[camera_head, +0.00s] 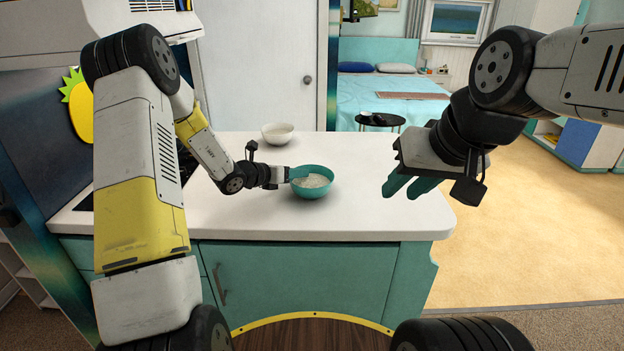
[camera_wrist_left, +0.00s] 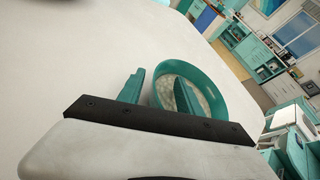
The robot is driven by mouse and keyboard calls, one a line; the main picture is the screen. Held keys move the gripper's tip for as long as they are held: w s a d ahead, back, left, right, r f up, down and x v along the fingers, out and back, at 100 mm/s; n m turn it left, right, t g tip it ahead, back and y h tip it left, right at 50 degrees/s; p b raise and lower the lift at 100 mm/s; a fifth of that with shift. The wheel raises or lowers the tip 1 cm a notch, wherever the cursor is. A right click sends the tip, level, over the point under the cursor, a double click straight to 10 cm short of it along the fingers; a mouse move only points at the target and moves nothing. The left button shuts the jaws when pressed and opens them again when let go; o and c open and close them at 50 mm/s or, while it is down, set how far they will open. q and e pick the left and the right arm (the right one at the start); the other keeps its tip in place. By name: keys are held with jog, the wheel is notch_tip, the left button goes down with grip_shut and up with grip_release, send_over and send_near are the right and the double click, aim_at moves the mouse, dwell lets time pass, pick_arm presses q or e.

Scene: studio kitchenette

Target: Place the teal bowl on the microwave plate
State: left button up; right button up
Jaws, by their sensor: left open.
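The teal bowl (camera_head: 313,188) stands upright on the white counter, with pale contents inside. My left gripper (camera_head: 294,173) is open at the bowl's left rim. In the left wrist view, one finger of the left gripper (camera_wrist_left: 160,76) is outside the teal bowl (camera_wrist_left: 217,86) and the other overlaps its inside. The rim lies between them; I cannot tell whether either finger touches it. My right gripper (camera_head: 402,192) is open and empty, held up right of the bowl near the counter's right end. The microwave plate does not show in either view.
A white bowl (camera_head: 277,132) stands further back on the counter (camera_head: 370,215). The counter right of the teal bowl is clear. A white appliance or hood (camera_head: 60,25) hangs at the upper left. A dark round stool (camera_head: 381,121) stands beyond the counter.

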pick_arm(q)
jog(key=shift+x, duration=0.9)
jog(key=shift+c, duration=0.4)
grip_shut()
